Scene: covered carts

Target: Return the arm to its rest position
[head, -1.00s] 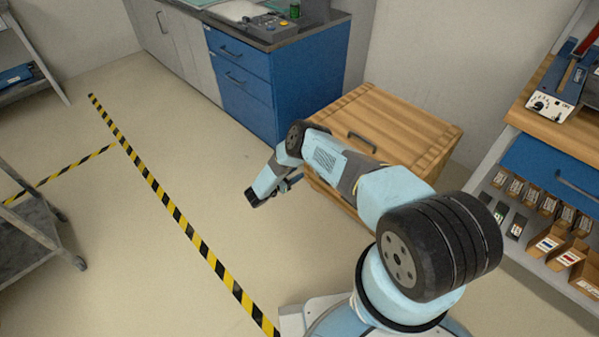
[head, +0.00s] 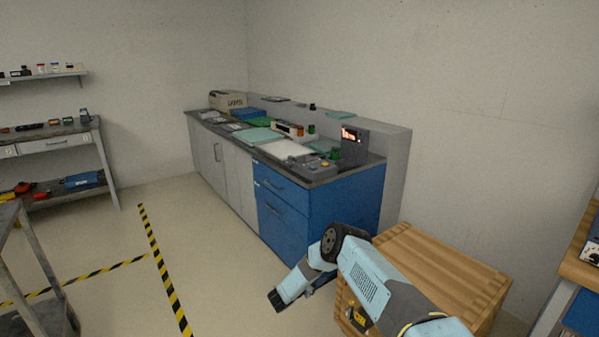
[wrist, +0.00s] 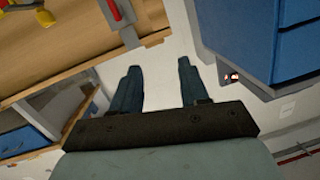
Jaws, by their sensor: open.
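My arm reaches from the lower right of the head view, bent at the elbow in front of a wooden cart. My gripper (head: 277,299) points down and left above the floor, and its fingers are hard to make out there. In the wrist view my gripper (wrist: 158,85) shows its two dark fingers spread apart. Nothing is between them but the pale surface beyond.
The wooden cart (head: 455,270) with a lid stands beside my arm. A blue drawer cabinet (head: 330,208) with a cluttered counter is behind it. A wooden-topped bench (head: 583,262) is at the right edge, a grey cart (head: 38,277) at the left. Striped floor tape (head: 165,275) crosses open floor.

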